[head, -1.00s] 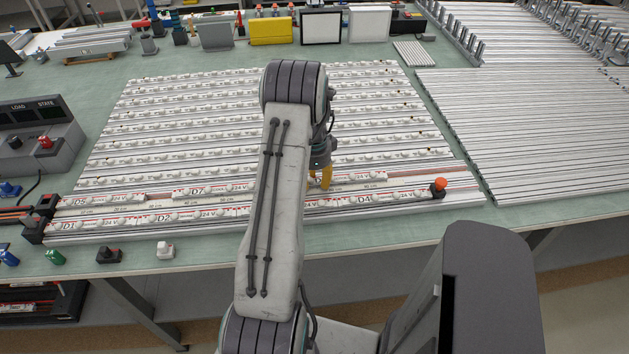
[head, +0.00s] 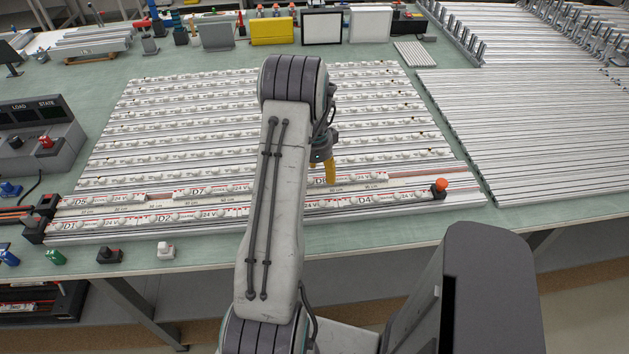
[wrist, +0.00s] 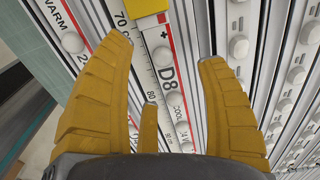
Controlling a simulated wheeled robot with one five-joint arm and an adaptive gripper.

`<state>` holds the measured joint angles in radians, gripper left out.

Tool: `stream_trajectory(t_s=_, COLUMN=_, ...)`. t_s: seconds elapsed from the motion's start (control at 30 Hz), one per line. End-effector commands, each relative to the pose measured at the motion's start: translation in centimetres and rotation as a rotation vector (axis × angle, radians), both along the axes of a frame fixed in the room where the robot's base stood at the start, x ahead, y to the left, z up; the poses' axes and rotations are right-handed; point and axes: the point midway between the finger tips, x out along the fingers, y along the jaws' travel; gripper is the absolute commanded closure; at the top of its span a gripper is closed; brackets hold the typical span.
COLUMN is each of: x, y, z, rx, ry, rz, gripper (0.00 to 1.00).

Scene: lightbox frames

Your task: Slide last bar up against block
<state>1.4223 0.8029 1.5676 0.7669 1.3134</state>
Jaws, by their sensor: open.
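The D8 bar (head: 345,181) is a white strip with a red stripe and round lenses, lying in a rail near the front of the panel. In the wrist view, its D8 label (wrist: 167,75) shows between my fingers. A yellow block (wrist: 147,8) sits at the bar's plus-marked end, at the top of that view; the two look very close, and I cannot tell if they touch. The block is hidden in the head view. My gripper (wrist: 165,50) is open over the bar, one finger on each side, holding nothing; it also shows in the head view (head: 330,172).
The D7 bar (head: 213,189) lies left in the same rail line. The D4 bar (head: 365,200) lies in the row in front, with an orange-topped black piece (head: 440,188) at the right. Rows of lensed bars fill the panel behind. My arm covers the middle.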

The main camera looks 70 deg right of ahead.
Motion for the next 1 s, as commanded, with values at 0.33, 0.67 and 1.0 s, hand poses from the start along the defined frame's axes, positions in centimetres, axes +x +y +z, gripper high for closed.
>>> stream_trajectory(t_s=0.33, x=0.0, y=0.1, z=6.0, rx=0.002, ry=0.0, rz=0.001, gripper=0.33)
stream_trajectory(t_s=0.67, x=0.0, y=0.3, z=9.0, rx=0.008, ry=0.001, rz=0.001, gripper=0.33)
stream_trajectory(t_s=1.0, x=0.0, y=0.3, z=9.4, rx=0.01, ry=0.001, rz=0.001, gripper=0.33)
